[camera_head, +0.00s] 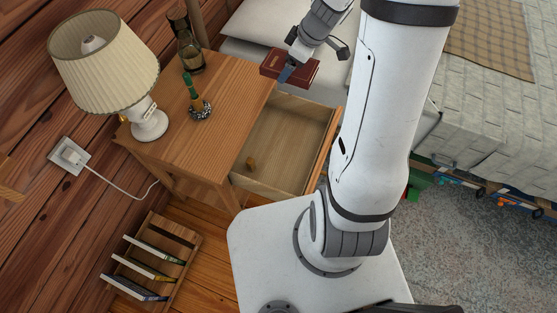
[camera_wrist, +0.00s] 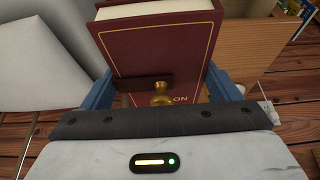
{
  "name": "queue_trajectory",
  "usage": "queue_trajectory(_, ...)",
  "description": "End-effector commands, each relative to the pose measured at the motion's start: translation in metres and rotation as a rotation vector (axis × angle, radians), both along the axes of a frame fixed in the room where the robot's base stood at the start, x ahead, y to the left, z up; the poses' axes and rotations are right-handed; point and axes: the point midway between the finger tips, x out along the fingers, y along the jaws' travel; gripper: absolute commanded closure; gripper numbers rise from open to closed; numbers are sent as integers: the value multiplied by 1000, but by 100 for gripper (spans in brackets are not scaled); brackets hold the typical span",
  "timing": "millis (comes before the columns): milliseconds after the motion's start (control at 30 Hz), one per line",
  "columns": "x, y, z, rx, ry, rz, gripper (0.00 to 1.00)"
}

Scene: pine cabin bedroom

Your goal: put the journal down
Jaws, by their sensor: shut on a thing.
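The journal (camera_head: 294,68) is a dark red, book-like block with pale page edges and a gold border line. My gripper (camera_head: 288,72) is shut on it and holds it beside the far edge of the nightstand (camera_head: 215,130), near the bed. In the wrist view the journal (camera_wrist: 160,45) stands between the two blue fingers of my gripper (camera_wrist: 165,92). A brass knob and a dark strap or clasp show in front of its cover. I cannot tell whether the journal touches anything below.
On the nightstand stand a lamp (camera_head: 150,122), a glass lantern (camera_head: 190,52) and a green-handled item (camera_head: 197,100). A low rack (camera_head: 150,262) with several books is on the floor. The bed (camera_head: 480,85) is at right.

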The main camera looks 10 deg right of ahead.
Motion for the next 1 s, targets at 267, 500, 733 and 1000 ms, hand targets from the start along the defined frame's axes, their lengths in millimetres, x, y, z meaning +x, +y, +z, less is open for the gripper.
queue_trajectory(267, -20, 3, -62, -3, -4, 320, 51)
queue_trajectory(500, -36, 8, -97, -2, -3, 578, 51)
queue_trajectory(733, -46, 12, -114, -2, -2, 750, 51)
queue_trajectory(1000, -51, 14, -131, 1, 2, 810, 51)
